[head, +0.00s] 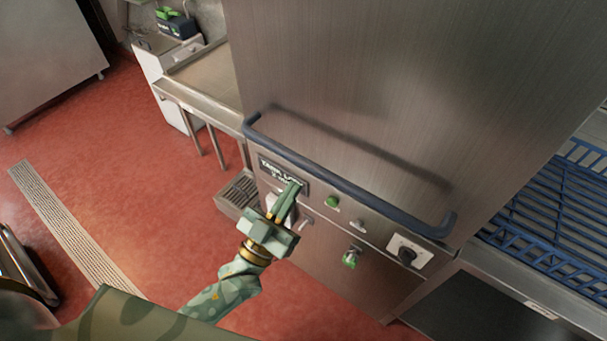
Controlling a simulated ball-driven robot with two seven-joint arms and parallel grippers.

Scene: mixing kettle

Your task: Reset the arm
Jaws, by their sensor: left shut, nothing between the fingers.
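My left gripper (288,194) is shut and empty. It is in front of the control panel of a tall steel machine (400,80), over the lower edge of a dark display (273,169). I cannot tell whether the fingertips touch the panel. My left arm (225,292), in green camouflage colours, comes in from the lower left. My right gripper is not in view.
A dark bar handle (350,188) juts out above the panel. The panel carries a green button (332,201) and a black rotary knob (407,254). A blue rack (560,215) is at the right, a steel table (210,80) behind.

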